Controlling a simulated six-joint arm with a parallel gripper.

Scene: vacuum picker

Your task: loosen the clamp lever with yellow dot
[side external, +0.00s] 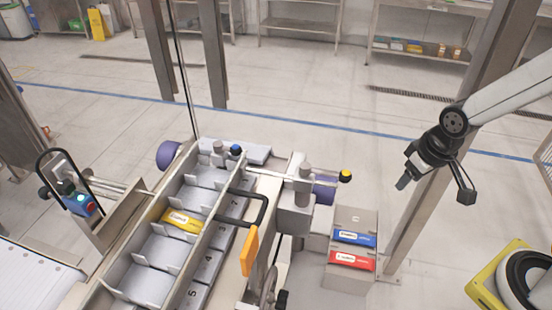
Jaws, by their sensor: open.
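My gripper (404,182) hangs in the air to the right of the yellow knob, pointing down and left. It is apart from the lever and open, and nothing shows in it.
A similar lever with a blue knob (236,149) is at the left post. A conveyor with numbered bays (205,265) holds a yellow packet (182,221). An orange handle (250,251) rises mid-machine. A box (356,217) holds blue and red packets. A steel post (425,200) stands near my gripper.

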